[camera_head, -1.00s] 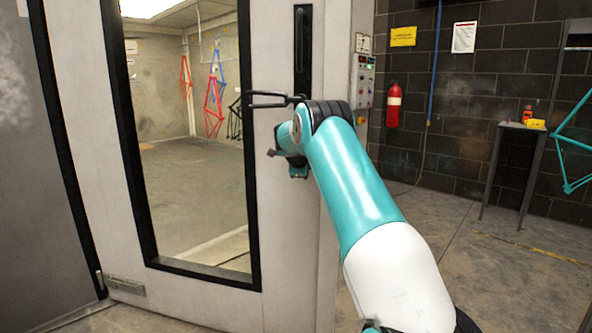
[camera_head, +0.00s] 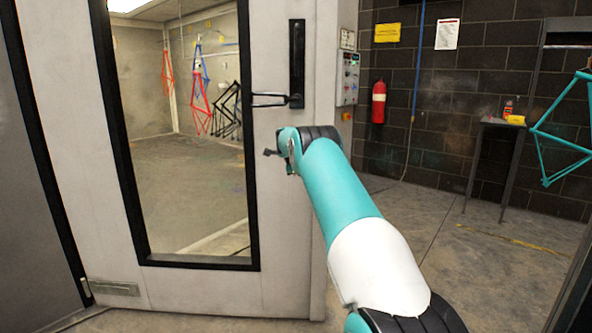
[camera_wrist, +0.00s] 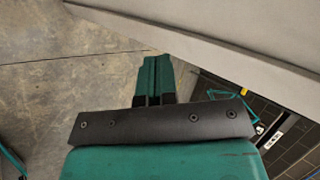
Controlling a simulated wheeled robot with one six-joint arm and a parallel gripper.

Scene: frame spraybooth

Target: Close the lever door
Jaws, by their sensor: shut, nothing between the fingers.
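The pale door (camera_head: 285,230) with a tall dark-framed window (camera_head: 190,130) fills the left and middle of the head view. Its black lever (camera_head: 268,100) sticks out to the left from a black upright plate (camera_head: 297,50). My gripper (camera_head: 270,153) is below the lever and apart from it in the picture, mostly hidden by my wrist. In the wrist view my gripper (camera_wrist: 153,62) shows its two teal fingers together, with nothing between them. A pale panel edge (camera_wrist: 200,38) runs slantwise beyond the fingertips. I cannot tell whether the door is latched.
A control box (camera_head: 347,78) is on the post right of the door. A red extinguisher (camera_head: 378,102) hangs on the dark block wall. A small table (camera_head: 492,123) and a teal bike frame (camera_head: 560,140) stand at the right. The concrete floor (camera_head: 440,270) between is clear.

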